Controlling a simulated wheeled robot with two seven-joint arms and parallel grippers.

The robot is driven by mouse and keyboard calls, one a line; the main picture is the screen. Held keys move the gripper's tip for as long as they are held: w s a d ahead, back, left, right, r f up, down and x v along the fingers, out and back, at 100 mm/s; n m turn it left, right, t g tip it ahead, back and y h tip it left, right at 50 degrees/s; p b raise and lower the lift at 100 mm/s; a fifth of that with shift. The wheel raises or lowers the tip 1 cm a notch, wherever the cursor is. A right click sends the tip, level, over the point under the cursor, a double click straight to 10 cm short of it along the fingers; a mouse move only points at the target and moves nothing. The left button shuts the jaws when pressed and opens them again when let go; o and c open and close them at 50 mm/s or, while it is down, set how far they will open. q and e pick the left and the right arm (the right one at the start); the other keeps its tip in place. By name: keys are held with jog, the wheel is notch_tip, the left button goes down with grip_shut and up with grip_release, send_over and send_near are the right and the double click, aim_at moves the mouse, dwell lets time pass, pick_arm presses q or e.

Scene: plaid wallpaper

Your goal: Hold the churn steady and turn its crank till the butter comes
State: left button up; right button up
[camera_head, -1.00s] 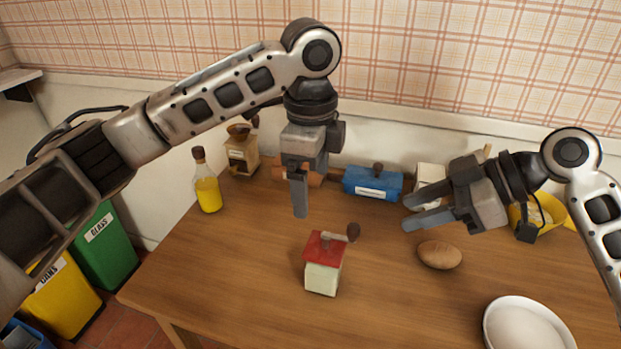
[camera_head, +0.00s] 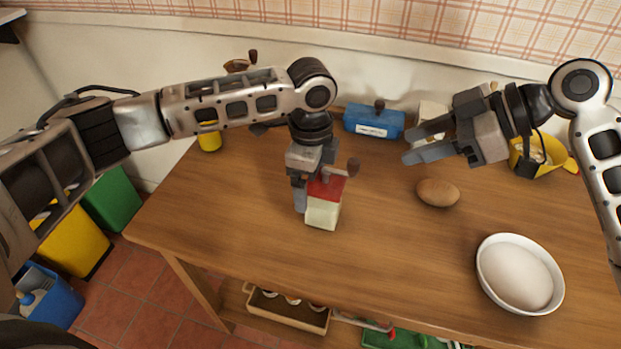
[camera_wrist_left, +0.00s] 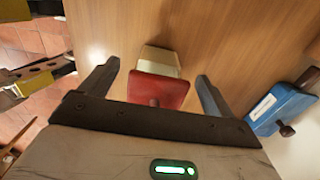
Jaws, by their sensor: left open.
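The churn (camera_head: 323,213) is a small cream box with a red lid and a side crank ending in a dark knob (camera_head: 353,167). It stands upright on the table. My left gripper (camera_head: 312,200) is down at the churn, pointing downward, with one finger in view by its left side. In the left wrist view, the open fingers (camera_wrist_left: 158,86) lie either side of the red lid (camera_wrist_left: 157,88), with gaps showing. I see no butter. My right gripper (camera_head: 430,143) is open and empty, above the table to the right of the churn.
A brown egg-shaped object (camera_head: 438,193) and a white bowl (camera_head: 484,268) with a pale mound are on the right. A blue labelled box (camera_head: 373,121) and yellow container (camera_head: 540,148) stand behind. The table (camera_head: 240,220) is clear in front of the churn.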

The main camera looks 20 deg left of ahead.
pick_arm(q)
jog(key=shift+f, duration=0.45)
jog(key=c, duration=1.3)
